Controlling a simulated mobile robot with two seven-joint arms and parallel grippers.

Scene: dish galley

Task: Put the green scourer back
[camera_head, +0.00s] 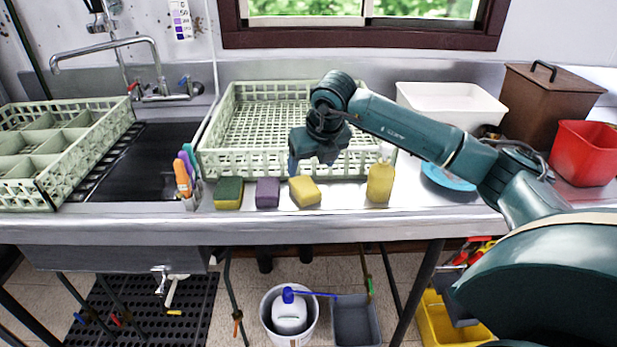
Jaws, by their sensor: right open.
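The green scourer (228,193) appears to be the sponge block with a dark green top and a yellow lower part. It lies on the steel counter at the left end of a row of sponges, beside the brush holder. My right gripper (294,168) hangs above and behind the yellow sponge (304,192), to the right of the scourer and apart from it. It is open, and nothing shows in it; its fingers are small and partly hidden by its own body. My left gripper is not in view.
A purple sponge (267,193) lies between the green and yellow ones. A yellow bottle (380,183) stands right of them. A pale green rack (220,163) stands behind the row. A holder with brushes (187,175) is at the sink's edge. The front counter strip is clear.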

